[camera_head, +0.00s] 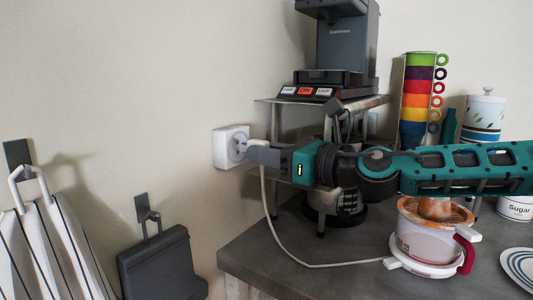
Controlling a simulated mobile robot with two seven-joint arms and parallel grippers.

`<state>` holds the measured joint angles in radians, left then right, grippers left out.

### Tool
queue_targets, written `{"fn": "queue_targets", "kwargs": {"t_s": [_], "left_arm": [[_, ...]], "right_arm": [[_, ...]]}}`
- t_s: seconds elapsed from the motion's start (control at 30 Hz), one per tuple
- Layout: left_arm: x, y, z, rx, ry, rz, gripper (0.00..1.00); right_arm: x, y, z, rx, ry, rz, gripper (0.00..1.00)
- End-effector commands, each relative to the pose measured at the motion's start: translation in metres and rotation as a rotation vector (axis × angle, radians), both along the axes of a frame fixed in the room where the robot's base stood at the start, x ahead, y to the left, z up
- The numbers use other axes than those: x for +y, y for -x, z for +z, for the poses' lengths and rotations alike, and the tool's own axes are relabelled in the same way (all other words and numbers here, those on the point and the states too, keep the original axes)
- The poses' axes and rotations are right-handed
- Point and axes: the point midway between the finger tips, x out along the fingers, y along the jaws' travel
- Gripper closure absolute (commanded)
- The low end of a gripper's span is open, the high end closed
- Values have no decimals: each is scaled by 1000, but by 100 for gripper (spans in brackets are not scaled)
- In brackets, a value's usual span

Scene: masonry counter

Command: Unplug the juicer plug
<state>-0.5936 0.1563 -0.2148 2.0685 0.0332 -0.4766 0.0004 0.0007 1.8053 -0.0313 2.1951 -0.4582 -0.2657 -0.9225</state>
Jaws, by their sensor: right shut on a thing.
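The white wall socket (223,147) is on the wall left of the shelf stand. The white juicer plug (254,144) is at the front of the socket. My right gripper (257,153), on a teal arm coming in from the right, is shut on the plug; its fingers partly cover it. I cannot tell whether the pins are still in the socket. A white cord (268,215) hangs from the plug and runs over the counter to the juicer (422,238), which has an orange top and clear bowl. My left gripper is not in view.
A metal shelf stand (275,100) holds a dark coffee machine (345,45) just behind my right arm. Stacked coloured cups (419,90), a white canister (483,118), a sugar jar (515,208) and a striped plate (520,265) are at the right. The grey counter (290,260) is clear at front left.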

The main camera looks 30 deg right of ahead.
Motion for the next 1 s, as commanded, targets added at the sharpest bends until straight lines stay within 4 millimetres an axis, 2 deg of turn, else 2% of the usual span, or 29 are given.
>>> {"fn": "queue_targets", "kwargs": {"t_s": [0.5,1.0], "left_arm": [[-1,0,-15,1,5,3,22],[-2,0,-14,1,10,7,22]], "right_arm": [[-10,23,0,-4,1,-1,100],[-10,25,-2,1,-3,-1,100]]}}
